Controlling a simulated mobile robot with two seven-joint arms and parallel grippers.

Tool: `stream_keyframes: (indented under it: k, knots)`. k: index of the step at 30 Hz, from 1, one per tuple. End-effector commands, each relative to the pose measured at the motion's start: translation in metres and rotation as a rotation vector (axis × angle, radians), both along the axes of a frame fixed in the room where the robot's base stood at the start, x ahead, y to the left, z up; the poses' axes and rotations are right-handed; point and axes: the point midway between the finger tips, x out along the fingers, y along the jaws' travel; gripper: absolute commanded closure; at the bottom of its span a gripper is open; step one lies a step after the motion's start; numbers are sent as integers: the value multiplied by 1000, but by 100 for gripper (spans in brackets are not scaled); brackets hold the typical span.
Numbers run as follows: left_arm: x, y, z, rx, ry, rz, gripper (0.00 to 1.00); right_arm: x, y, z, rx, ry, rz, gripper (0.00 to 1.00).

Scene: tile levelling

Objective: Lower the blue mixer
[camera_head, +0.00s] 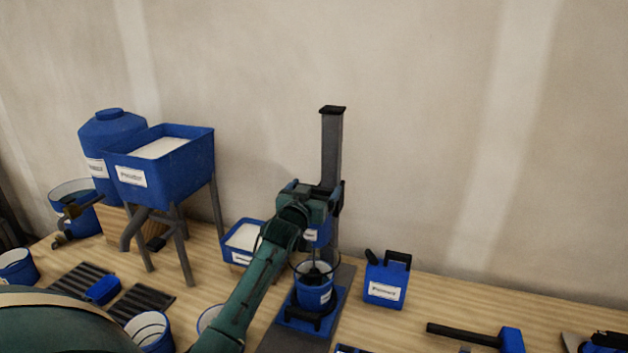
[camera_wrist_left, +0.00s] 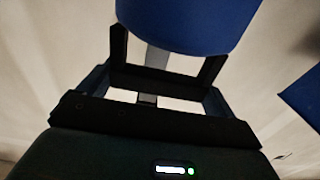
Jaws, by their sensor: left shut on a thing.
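The blue mixer (camera_head: 317,233) is mounted on a dark upright column (camera_head: 332,150) and is mostly hidden behind my left gripper (camera_head: 312,196). My left gripper is shut on the mixer at its upper part. Below it, a blue bucket (camera_head: 314,296) stands on the mixer's base (camera_head: 290,333), and a dark shaft reaches down into the bucket's mouth. In the left wrist view, a rounded blue body (camera_wrist_left: 188,20), likely the mixer, lies just beyond the fingers of my left gripper (camera_wrist_left: 166,62). The exact contact is hidden. My right gripper is out of view.
A blue can (camera_head: 385,282) with a black handle stands close right of the bucket. A blue tray (camera_head: 243,238) is behind left. A blue hopper (camera_head: 165,165) on legs stands further left. A black-handled blue tool (camera_head: 480,338) lies at the right front.

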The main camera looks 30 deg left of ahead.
Motion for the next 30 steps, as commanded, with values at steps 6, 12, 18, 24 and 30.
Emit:
stream_keyframes:
  k: [6,12,18,24,30]
  knots:
    - [0,-1,-59,-4,14,-1,50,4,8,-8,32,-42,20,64]
    - [-1,-1,-65,-4,16,0,50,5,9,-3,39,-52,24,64]
    - [-1,-1,-66,-4,20,-1,50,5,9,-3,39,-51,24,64]
    - [-1,-1,-64,-4,15,0,0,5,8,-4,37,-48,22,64]
    - [-2,-1,-62,-2,10,0,0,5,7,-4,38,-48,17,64]
